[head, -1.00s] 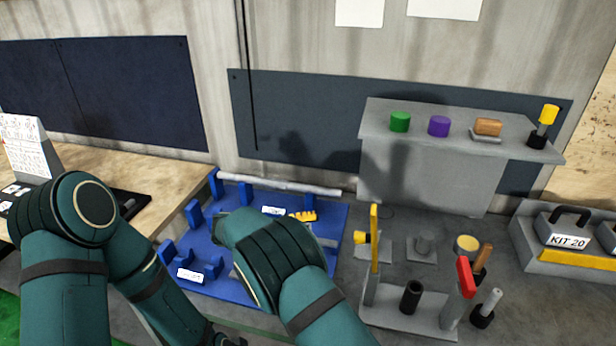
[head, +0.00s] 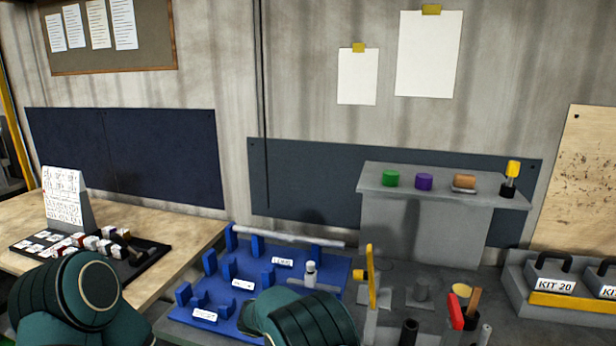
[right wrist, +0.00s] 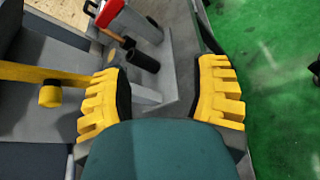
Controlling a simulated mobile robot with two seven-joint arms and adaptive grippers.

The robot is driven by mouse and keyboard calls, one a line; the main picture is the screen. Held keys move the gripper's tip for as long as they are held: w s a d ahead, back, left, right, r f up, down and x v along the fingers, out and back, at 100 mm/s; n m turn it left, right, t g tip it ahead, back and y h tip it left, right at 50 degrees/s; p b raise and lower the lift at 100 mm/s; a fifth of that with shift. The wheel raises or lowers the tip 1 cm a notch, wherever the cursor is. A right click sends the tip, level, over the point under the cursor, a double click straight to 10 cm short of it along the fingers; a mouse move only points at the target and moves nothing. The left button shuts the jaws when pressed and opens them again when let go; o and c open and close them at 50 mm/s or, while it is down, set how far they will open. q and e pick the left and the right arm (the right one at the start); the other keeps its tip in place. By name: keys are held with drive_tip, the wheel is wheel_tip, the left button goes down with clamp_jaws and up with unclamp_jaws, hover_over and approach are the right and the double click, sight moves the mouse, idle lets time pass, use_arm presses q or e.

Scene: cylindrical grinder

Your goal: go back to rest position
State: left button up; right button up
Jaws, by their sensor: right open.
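My right gripper (right wrist: 162,82) shows in the right wrist view, with its two yellow ridged fingers wide apart and nothing between them. Below the fingers lie the grey bench and a grey stand with a black cup (right wrist: 143,60). In the head view my right arm (head: 300,318) comes in at the bottom, in front of the blue fixture (head: 225,290), and its gripper is hidden. My left arm (head: 65,300) shows at the bottom left; its gripper is out of the picture.
A small silver cylinder (head: 310,273) stands at the blue fixture. A grey shelf (head: 430,188) holds coloured parts. Green floor (right wrist: 270,60) lies beside the bench.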

drive_tip(key=s+d+f+g+y, duration=0.2)
drive_tip(key=d+f+y, duration=0.2)
drive_tip(key=f, duration=0.6)
use_arm(q)
wheel_tip(320, 180, down, 4)
drive_tip(key=b, duration=0.3)
drive_tip(key=shift+w+d+f+b, duration=0.15)
drive_tip(key=shift+b, duration=0.15)
use_arm(e)
drive_tip(key=s+f+m+t+y, duration=0.2)
drive_tip(key=s+f+m+y, duration=0.3)
drive_tip(key=s, duration=0.4)
drive_tip(key=s+f+m+t+y, duration=0.2)
drive_tip(key=s+f+m+y, duration=0.3)
drive_tip(key=s+m+y, duration=0.2)
drive_tip(key=shift+s+f+y, duration=0.35)
drive_tip(key=shift+s+y, duration=0.65)
drive_tip(key=shift+s, duration=0.25)
use_arm(q)
drive_tip(key=shift+f, duration=0.1)
use_arm(e)
drive_tip(key=shift+f, duration=0.1)
